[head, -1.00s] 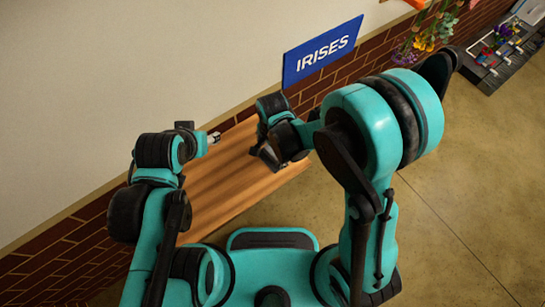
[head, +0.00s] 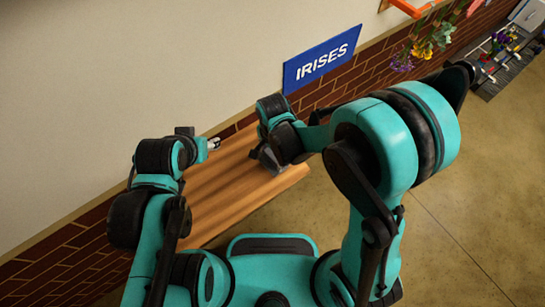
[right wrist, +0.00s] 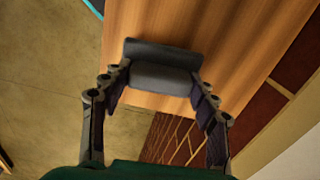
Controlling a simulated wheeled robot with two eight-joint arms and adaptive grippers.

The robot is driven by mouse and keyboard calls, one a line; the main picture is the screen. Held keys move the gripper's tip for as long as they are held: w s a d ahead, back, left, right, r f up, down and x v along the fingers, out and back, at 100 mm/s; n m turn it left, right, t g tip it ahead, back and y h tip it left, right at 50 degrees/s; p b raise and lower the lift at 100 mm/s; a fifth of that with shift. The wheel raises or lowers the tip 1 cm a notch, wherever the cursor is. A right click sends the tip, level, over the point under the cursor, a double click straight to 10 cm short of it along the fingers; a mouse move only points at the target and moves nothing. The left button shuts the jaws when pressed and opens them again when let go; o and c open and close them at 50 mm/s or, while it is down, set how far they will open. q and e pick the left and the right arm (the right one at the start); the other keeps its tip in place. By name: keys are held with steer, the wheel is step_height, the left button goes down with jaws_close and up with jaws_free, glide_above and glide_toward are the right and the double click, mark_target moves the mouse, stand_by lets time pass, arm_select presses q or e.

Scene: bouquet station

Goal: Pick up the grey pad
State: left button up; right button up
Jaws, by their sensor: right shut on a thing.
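The grey pad (right wrist: 162,52) lies between the two fingertips of my right gripper (right wrist: 160,78) in the right wrist view. The fingers are shut on its two ends. In the head view my right gripper (head: 264,156) is at the right end of the wooden bench, low over its top, and mostly hides the pad. I cannot tell whether the pad still touches the wood. My left gripper (head: 213,144) is over the far left part of the bench, apart from the pad. Its fingers are too small to read.
The wooden bench top (head: 225,185) is otherwise bare and stands along a brick and plaster wall. Flowers (head: 425,45) hang at the upper right. Open floor (head: 480,190) lies to the right.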

steer(key=s+d+r+p, duration=0.3)
steer(key=d+r, duration=0.5)
steer(key=d, duration=0.3)
steer(key=shift+s, duration=0.45)
steer(key=shift+r, duration=0.1)
